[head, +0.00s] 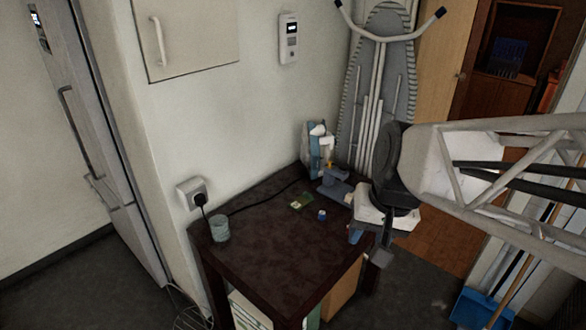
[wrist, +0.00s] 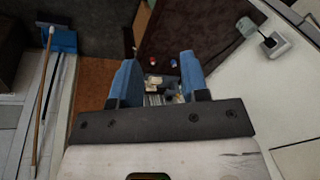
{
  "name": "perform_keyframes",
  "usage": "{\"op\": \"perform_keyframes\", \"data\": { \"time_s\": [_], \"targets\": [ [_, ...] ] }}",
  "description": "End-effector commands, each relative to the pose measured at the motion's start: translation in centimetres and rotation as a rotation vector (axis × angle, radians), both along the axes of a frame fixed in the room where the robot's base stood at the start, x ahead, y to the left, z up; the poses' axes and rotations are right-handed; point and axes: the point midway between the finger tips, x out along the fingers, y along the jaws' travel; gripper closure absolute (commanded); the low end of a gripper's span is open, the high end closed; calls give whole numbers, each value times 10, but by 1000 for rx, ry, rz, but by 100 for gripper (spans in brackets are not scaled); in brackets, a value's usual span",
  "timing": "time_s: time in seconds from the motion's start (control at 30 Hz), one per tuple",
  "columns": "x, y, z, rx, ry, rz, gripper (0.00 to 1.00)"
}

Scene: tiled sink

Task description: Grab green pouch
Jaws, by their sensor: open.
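The green pouch (head: 301,202) is a small flat green item lying on the dark table (head: 262,245), near the middle of its top, in the head view. My gripper (wrist: 159,62) shows two blue fingers spread apart in the wrist view, so it is open. In the head view my gripper is at the table's right edge, to the right of the pouch and apart from it, partly hidden by my own wrist. I cannot make out the pouch in the wrist view; small items between the fingers are too unclear to name.
A small blue-topped item (head: 322,215) lies right of the pouch. Behind it stand a blue-grey object (head: 334,186) and a white-and-blue bottle (head: 318,150). The table's front is clear.

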Motion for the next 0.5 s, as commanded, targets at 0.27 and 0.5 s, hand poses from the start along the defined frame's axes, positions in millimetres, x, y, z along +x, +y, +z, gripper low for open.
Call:
{"op": "perform_keyframes", "data": {
  "time_s": [0.27,0.5],
  "targets": [
    [60,20,-10,184,77,-155,58],
    [114,34,-21,334,141,-294,58]
  ]
}}
